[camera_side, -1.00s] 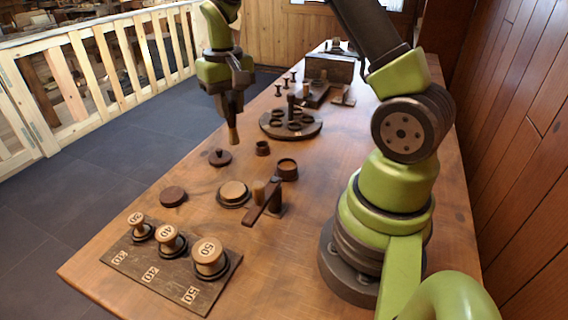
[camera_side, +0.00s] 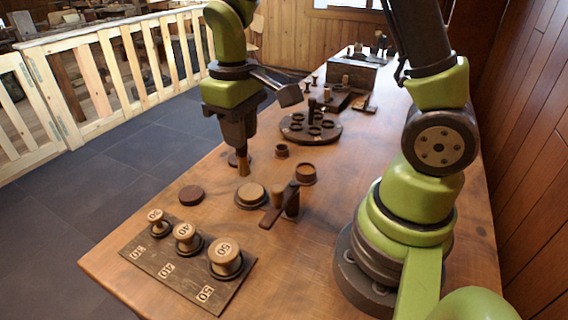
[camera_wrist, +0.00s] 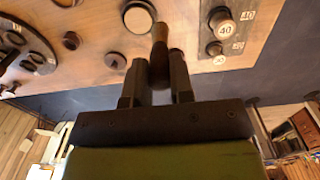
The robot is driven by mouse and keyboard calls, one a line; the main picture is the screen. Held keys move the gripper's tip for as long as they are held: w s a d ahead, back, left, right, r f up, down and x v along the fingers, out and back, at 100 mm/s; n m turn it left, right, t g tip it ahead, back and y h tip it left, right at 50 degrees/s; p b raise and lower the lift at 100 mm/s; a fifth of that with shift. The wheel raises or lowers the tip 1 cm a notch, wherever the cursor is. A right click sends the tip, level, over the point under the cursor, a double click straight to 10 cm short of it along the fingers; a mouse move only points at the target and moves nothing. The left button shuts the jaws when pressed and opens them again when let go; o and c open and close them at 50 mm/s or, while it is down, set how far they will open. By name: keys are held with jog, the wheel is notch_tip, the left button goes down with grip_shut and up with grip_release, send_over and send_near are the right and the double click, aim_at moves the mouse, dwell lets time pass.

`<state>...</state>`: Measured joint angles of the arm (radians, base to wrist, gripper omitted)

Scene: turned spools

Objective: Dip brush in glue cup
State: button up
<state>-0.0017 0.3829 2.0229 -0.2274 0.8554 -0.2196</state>
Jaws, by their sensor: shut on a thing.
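My gripper (camera_side: 241,142) is shut on a brush (camera_side: 244,164), which hangs down above the table's left part in the side view. In the wrist view the brush (camera_wrist: 159,45) sticks out between my gripper's fingers (camera_wrist: 157,62). A larger dark cup (camera_side: 305,176) and a small dark cup (camera_side: 281,151) stand to the right of the brush, apart from it. I cannot tell which of them is the glue cup. The small cup also shows in the wrist view (camera_wrist: 71,40).
A knobbed dark lid (camera_side: 231,160) is partly hidden behind the brush. A pale-topped disc (camera_side: 252,193), dark disc (camera_side: 191,196) and dark bar on a stand (camera_side: 279,207) are nearby. A numbered board (camera_side: 160,262) holds spools at front; a round rack (camera_side: 330,133) stands farther back.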

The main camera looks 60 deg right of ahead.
dwell(0.4)
jog(key=s+d+f, duration=0.1)
jog(key=s+d, duration=0.2)
jog(key=d, duration=0.5)
jog(key=s+d+f, duration=0.1)
jog(key=s+d, duration=0.1)
jog(key=d, duration=0.7)
notch_tip(320, 180, down, 6)
jog(key=shift+s+a, duration=0.15)
jog(key=shift+a, duration=0.1)
jog(key=shift+f, duration=0.6)
dwell(1.3)
notch_tip(320, 180, up, 7)
dwell(0.8)
dwell(0.5)
